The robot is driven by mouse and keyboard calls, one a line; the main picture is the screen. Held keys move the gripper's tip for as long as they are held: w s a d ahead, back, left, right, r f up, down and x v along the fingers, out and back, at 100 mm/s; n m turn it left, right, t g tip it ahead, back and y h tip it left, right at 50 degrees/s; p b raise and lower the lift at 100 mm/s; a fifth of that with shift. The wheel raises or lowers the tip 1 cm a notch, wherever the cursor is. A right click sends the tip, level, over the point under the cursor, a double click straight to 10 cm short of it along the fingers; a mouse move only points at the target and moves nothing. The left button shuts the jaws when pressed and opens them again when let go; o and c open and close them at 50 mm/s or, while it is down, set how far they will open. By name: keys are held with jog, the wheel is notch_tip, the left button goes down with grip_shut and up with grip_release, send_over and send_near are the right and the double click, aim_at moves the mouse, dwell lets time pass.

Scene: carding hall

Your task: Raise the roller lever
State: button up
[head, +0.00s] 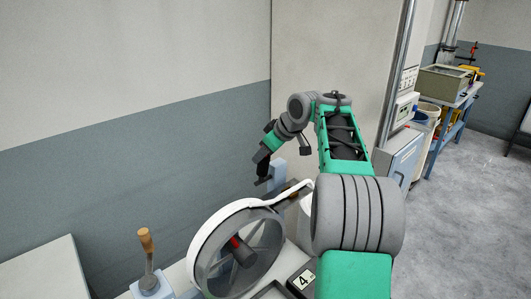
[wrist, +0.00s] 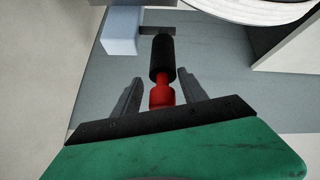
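A lever with a black grip and red end, probably the roller lever (wrist: 162,62), shows in the wrist view. It runs from a dark bracket beside a light blue post (wrist: 121,31) down toward my gripper (wrist: 158,78). The two grey fingers are apart, one on each side of the red part, with visible gaps. The grip lies beyond the fingertips. In the head view my gripper (head: 263,172) points down just left of the blue post (head: 278,176). I cannot make out the lever there.
A large wheel (head: 205,245) with a white band stands in front of the post. A wooden-knobbed lever (head: 146,241) on a pale blue base is at lower left. A number 4 plate (head: 303,280) is near the wheel. A wall stands close behind; open floor lies right.

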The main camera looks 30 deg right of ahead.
jog(key=shift+a+f, duration=0.1)
jog(key=v, duration=0.8)
